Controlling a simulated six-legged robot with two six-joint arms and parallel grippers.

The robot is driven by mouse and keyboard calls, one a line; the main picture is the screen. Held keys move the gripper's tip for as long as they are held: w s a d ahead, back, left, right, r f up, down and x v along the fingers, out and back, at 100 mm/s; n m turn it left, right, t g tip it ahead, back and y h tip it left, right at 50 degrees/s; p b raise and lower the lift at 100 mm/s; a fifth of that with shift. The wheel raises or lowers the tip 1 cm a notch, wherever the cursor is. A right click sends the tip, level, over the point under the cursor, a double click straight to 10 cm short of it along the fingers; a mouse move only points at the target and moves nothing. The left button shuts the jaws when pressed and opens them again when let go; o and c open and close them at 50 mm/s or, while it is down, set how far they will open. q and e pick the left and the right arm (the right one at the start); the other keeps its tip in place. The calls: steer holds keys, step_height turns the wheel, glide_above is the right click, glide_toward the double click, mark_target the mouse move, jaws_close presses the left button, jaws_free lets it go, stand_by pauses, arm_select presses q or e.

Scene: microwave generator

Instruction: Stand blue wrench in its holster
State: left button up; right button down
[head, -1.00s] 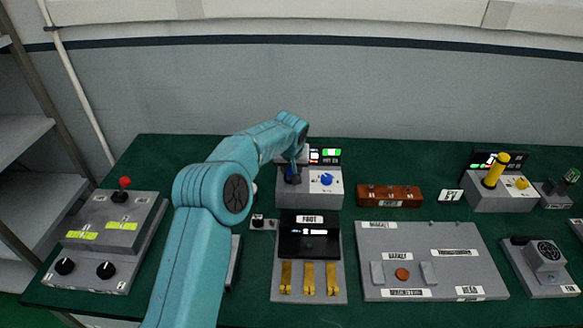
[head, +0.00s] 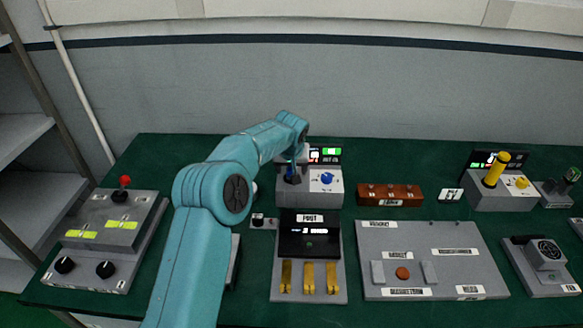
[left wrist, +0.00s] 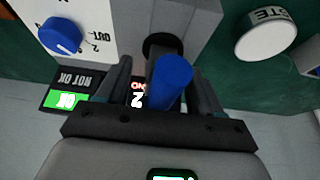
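The blue wrench (left wrist: 170,82) shows in the left wrist view as a thick blue rod with a dark lower part. It stands at a dark round holster (left wrist: 160,45) on a grey box (head: 310,193). How deep it sits is hidden. My left gripper (left wrist: 162,85) has its two dark fingers on either side of the rod, with a gap visible on the left side, so it looks open around it. In the head view my left gripper (head: 293,166) is above the left part of this box, small and partly hidden. My right gripper is not in view.
The grey box carries a blue knob (head: 327,179) and a display (head: 325,155) behind. A brown box (head: 389,195), a switch panel with gold levers (head: 309,278) and a labelled grey panel (head: 432,262) stand nearby. A yellow rod (head: 495,169) stands on a similar box at right.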

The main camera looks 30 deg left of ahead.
arm_select(q)
steer(key=shift+f, duration=0.1)
steer(key=b+v, duration=0.1)
steer(key=v, duration=1.5)
steer(key=shift+b, duration=0.4)
steer(key=shift+s, duration=0.2)
